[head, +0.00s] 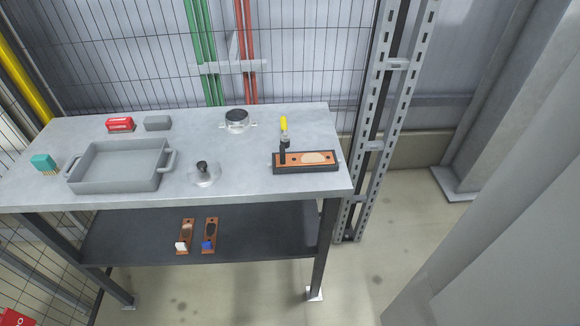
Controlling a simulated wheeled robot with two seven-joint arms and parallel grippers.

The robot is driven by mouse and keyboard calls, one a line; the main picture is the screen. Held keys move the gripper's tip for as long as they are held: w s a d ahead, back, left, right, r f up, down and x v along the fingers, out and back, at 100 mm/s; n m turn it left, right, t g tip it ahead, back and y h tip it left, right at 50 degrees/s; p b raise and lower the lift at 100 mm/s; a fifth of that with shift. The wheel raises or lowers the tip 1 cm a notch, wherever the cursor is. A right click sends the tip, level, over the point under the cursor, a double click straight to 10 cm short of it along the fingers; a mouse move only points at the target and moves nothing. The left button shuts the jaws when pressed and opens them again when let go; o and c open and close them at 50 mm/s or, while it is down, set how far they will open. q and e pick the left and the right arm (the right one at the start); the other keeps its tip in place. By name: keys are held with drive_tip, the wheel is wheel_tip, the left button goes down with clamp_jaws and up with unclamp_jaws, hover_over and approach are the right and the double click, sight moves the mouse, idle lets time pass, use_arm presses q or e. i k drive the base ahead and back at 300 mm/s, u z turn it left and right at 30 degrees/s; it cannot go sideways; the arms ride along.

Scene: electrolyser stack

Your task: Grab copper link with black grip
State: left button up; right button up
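A copper link (300,158) lies in a dark shallow holder (310,170) at the right end of the tabletop. Two other copper links lie on the lower shelf: one with a white grip (181,246) and one with a blue grip (207,245). Neither of my grippers is in view.
The grey table (240,180) also holds a grey tray (118,185), a teal brush-like block (43,162), a red block (120,124), a grey block (158,123), a round metal part (237,121) and a clear disc with black knob (203,172). A yellow-handled tool (284,124) is behind the black grip.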

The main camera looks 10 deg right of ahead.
sight(283, 160)
drive_tip(key=u, duration=1.15)
drive_tip(key=i, duration=1.25)
drive_tip(key=z, duration=0.3)
